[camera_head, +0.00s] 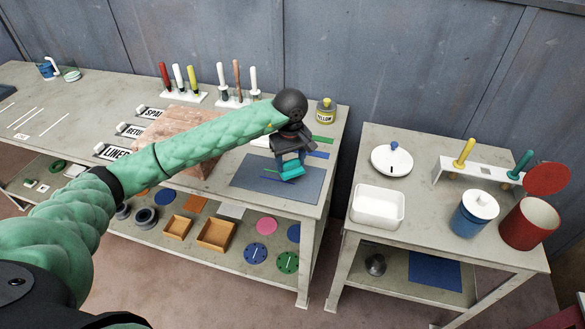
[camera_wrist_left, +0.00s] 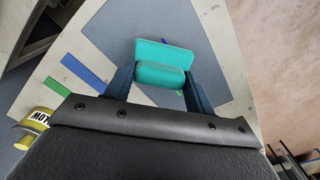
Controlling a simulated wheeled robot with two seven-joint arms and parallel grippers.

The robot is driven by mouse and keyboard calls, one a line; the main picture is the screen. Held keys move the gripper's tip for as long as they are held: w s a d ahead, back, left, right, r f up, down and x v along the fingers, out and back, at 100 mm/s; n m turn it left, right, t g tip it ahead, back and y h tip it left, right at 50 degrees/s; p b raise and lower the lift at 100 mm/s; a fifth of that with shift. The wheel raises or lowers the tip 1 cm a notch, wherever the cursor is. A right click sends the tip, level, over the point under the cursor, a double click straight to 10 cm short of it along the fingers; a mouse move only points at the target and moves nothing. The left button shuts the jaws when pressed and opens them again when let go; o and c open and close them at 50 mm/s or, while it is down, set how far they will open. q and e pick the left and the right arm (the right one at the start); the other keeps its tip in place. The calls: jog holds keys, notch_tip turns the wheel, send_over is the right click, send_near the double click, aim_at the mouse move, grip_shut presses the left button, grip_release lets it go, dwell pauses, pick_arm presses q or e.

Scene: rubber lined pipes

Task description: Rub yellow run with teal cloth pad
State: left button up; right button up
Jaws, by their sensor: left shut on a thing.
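My left gripper (camera_head: 290,164) is shut on the teal cloth pad (camera_head: 292,171), which it holds over the blue-grey mat (camera_head: 308,193) at the right end of the long bench. In the left wrist view the pad (camera_wrist_left: 163,56) sits between the two dark fingers (camera_wrist_left: 160,83). I cannot tell whether the pad touches the mat. A tin labelled YELLOW (camera_head: 326,111) stands behind the gripper. It also shows at the left of the wrist view (camera_wrist_left: 38,124). No yellow strip shows; a yellow run may be hidden by the arm or pad. My right gripper is not in view.
Blue (camera_head: 318,154) and green (camera_head: 323,139) strips lie near the mat. A second table on the right holds a white tub (camera_head: 378,206) and red can (camera_head: 530,224).

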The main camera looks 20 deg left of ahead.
pick_arm(q)
jog(key=shift+r, duration=2.3)
